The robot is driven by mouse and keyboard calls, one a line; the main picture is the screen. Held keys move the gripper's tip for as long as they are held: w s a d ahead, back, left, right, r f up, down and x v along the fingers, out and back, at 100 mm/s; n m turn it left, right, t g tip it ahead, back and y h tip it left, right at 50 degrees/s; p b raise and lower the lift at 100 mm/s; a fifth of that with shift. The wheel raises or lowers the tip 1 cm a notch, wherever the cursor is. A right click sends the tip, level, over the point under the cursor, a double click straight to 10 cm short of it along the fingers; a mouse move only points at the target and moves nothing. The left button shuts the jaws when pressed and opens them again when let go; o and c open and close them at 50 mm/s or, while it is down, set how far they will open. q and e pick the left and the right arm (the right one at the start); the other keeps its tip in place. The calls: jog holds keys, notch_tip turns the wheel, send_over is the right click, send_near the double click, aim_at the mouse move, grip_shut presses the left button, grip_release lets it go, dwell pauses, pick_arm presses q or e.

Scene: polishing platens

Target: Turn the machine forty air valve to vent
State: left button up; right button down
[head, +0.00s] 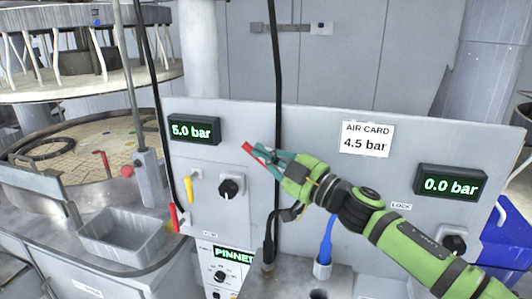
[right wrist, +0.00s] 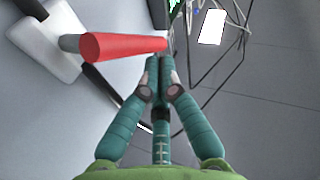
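A red lever (head: 248,148) shows at my right gripper's fingertips in front of the grey panel (head: 320,130). In the right wrist view the red lever (right wrist: 120,46) lies sideways on a grey stem, its free end just beyond the fingertips. My right gripper (head: 266,156) has its teal fingers drawn together, with nothing seen between them; it also shows in the right wrist view (right wrist: 160,62). Whether the fingertips touch the lever I cannot tell. No label reading forty or vent is legible. My left gripper is not in view.
The panel carries a 5.0 bar display (head: 194,130), a 0.0 bar display (head: 451,184), an air card (head: 367,139) reading 4.5 bar, a black knob (head: 230,187) and a yellow lever (head: 189,187). A black cable (head: 277,70) hangs before it. A grey bin (head: 121,236) stands left.

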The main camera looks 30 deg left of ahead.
jog(key=shift+s+a+f+p, duration=0.15)
jog(key=shift+a+f+p, duration=0.05)
jog(key=shift+a+p, duration=0.2)
dwell(0.7)
dwell(1.1)
